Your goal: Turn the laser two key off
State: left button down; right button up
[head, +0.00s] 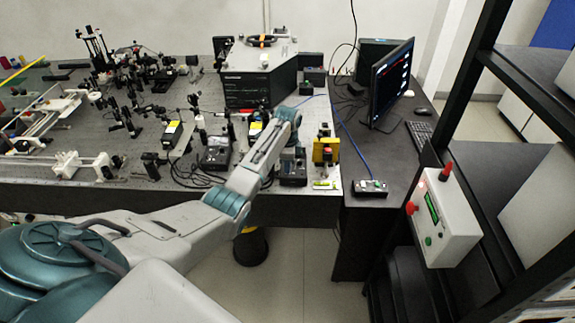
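My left arm reaches across the front of the bench, and its wrist end with the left gripper (291,158) is over a small black control box (293,180). The fingers are too small and too hidden by the wrist to show whether they are open or shut. A similar black control box (216,155) stands to the left. Two laser heads with yellow labels, a left one (172,132) and a right one (255,131), stand behind these boxes; my forearm partly covers the right one. No key can be made out on either box. My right gripper is not in view.
A yellow mount (325,150) stands just right of the gripper. A large black-and-white instrument (258,75) is behind it. Optics posts crowd the left bench. A monitor (390,82), a small button box (370,188) and a white box with red knobs (443,215) are right.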

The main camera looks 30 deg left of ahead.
pick_arm(q)
jog(key=shift+n, duration=0.3)
jog(key=n, duration=0.4)
jog(key=shift+n, duration=0.4)
jog(key=n, duration=0.4)
jog(key=shift+n, duration=0.3)
jog(key=n, duration=0.5)
jog(key=shift+n, duration=1.6)
jog(key=c, duration=1.6)
grip_release()
